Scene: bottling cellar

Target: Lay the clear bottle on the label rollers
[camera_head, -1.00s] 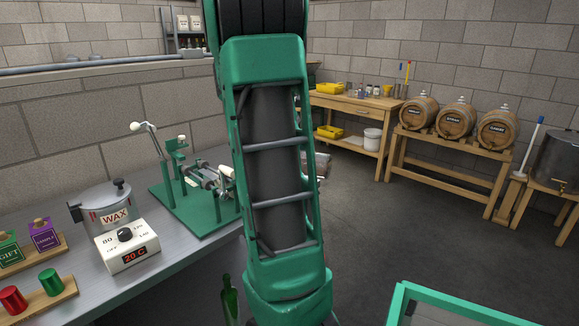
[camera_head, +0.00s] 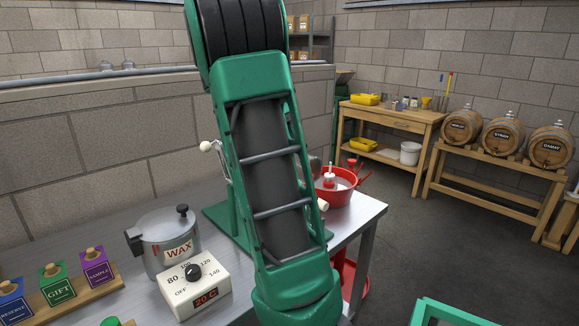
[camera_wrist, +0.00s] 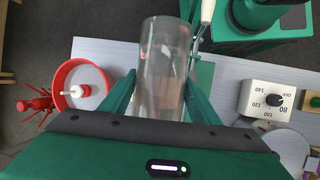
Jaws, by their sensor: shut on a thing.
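My gripper (camera_wrist: 158,97) is shut on the clear bottle (camera_wrist: 163,60) in the wrist view, its green fingers on either side of the glass. The bottle's lower part in that view is hidden behind the gripper body. The label roller machine stands on the bench; in the head view its green base (camera_head: 222,222) and a white-knobbed lever (camera_head: 207,147) show left of my arm, which hides the rollers. In the wrist view the bottle is over or beside the machine's green base (camera_wrist: 206,78); I cannot tell its height. The gripper is out of sight in the head view.
A red bowl (camera_head: 351,195) with a red-and-white bottle-like item stands at the bench's right end. A wax pot (camera_head: 163,240) and a white temperature box (camera_head: 194,284) stand at the left, near the colored sample blocks (camera_head: 58,285). Floor is open beyond the bench.

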